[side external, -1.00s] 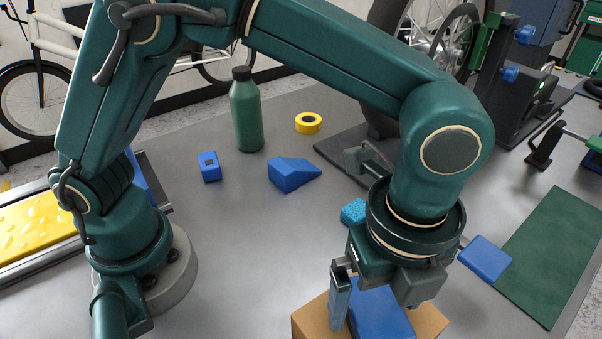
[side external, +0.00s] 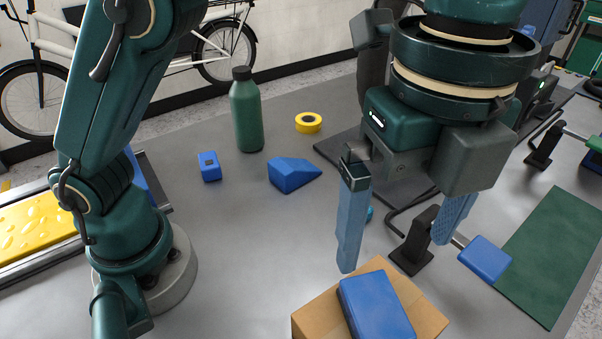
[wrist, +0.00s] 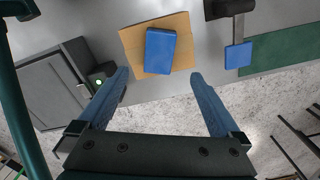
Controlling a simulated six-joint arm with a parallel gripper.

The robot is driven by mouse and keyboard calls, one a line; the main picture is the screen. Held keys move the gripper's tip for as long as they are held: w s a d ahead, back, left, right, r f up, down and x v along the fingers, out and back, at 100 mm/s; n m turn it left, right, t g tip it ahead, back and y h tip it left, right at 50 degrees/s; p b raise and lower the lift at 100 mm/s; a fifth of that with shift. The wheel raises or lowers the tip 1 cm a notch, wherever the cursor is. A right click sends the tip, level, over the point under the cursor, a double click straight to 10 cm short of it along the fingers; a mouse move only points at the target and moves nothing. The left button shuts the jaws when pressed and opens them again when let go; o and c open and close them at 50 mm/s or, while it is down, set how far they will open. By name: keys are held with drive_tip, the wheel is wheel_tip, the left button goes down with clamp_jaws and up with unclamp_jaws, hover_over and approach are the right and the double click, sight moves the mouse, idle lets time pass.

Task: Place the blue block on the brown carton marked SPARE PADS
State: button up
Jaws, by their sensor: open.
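The blue block (side external: 376,307) lies flat on top of the brown carton (side external: 318,312), toward the middle of its top face. In the wrist view the block (wrist: 160,50) shows brown carton top (wrist: 183,24) around it. No marking on the carton can be read in these frames. My gripper (side external: 395,255) is open and empty, above and behind the carton in the side view. Its two blue fingers are wide apart and clear of the block. In the wrist view the fingertips (wrist: 159,75) are spread to either side, below the block.
A blue wedge (side external: 292,174), a small blue block with a hole (side external: 209,167), a green bottle (side external: 246,112) and a yellow tape ring (side external: 308,123) stand behind left. A blue-ended pedal tool (side external: 486,258) and green mat (side external: 551,256) lie right. The table's middle is clear.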

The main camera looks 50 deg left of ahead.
drive_tip(key=w+a+r+n+t, duration=0.1)
drive_tip(key=w+a+r+n, duration=0.1)
drive_tip(key=a+n, duration=0.4)
drive_tip(key=s+a+f+n+t, duration=0.2)
drive_tip(key=s+a+f+n, duration=0.1)
drive_tip(key=a+n, duration=0.5)
drive_tip(key=s+a+f+n+t, duration=0.2)
drive_tip(key=s+a+f+n, duration=0.1)
drive_tip(key=a+n, duration=0.5)
drive_tip(key=shift+s+t, duration=0.2)
drive_tip(key=shift+t, duration=0.1)
